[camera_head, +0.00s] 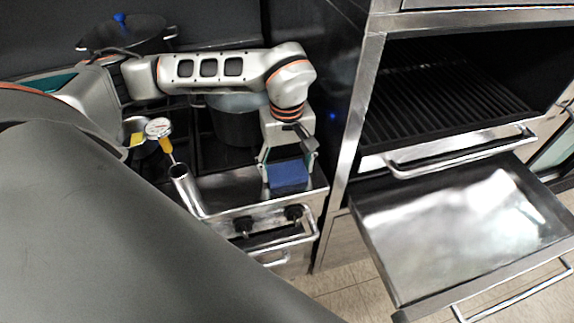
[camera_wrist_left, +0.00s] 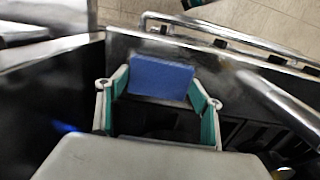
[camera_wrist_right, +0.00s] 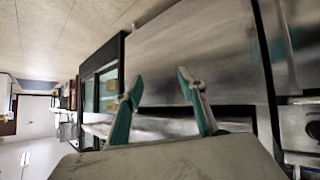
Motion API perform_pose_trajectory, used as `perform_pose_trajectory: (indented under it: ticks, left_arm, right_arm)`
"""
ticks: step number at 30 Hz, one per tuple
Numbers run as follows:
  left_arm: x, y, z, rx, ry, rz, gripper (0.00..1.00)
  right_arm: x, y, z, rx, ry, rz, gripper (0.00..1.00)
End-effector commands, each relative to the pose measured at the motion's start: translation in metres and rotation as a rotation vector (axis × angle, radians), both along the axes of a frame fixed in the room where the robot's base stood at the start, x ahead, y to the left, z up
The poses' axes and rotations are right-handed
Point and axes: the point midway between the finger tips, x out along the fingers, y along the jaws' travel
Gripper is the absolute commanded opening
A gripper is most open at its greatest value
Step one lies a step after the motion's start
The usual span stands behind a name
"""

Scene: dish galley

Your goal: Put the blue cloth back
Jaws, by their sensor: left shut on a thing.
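The blue cloth (camera_head: 289,174) is a flat blue rectangle between the fingers of my left gripper (camera_head: 288,160), over the front right corner of the stove's steel top. It also shows in the left wrist view (camera_wrist_left: 160,77), spanning the gap between the two fingertips. My left gripper is shut on the cloth. I cannot tell whether the cloth touches the steel below it. My right gripper (camera_wrist_right: 160,90) shows only in its own wrist view, with its fingers apart and nothing between them.
The stove (camera_head: 240,195) has a front rail and knobs. A pot (camera_head: 235,122) stands behind my left gripper, and a thermometer (camera_head: 159,128) is at left.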

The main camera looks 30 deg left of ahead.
Motion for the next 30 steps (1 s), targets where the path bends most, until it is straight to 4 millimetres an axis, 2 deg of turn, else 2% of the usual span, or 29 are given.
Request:
perform_pose_trajectory:
  ticks: [3, 4, 6, 19, 23, 30]
  left_arm:
    - [0.0, 0.0, 0.0, 0.0, 0.0, -0.001, 0.46]
    - [0.0, 0.0, 0.0, 0.0, 0.0, -0.001, 0.71]
    - [0.0, 0.0, 0.0, 0.0, 0.0, -0.001, 0.83]
    - [0.001, 0.0, 0.006, -0.001, -0.002, -0.001, 0.83]
    - [0.001, 0.0, 0.021, 0.0, -0.005, -0.001, 0.83]
    - [0.002, 0.0, 0.065, 0.0, -0.006, 0.0, 0.83]
  right_arm:
    - [-0.001, 0.0, -0.001, 0.0, 0.002, -0.001, 0.4]
    - [-0.001, 0.0, -0.001, 0.0, 0.003, -0.001, 0.4]
    - [-0.002, 0.0, -0.001, 0.0, 0.003, -0.001, 0.4]
    - [-0.003, 0.003, -0.003, 0.002, 0.005, 0.006, 0.4]
    - [-0.003, 0.004, -0.004, 0.002, 0.004, 0.01, 0.4]
    - [-0.001, 0.006, -0.004, 0.004, -0.008, 0.019, 0.4]
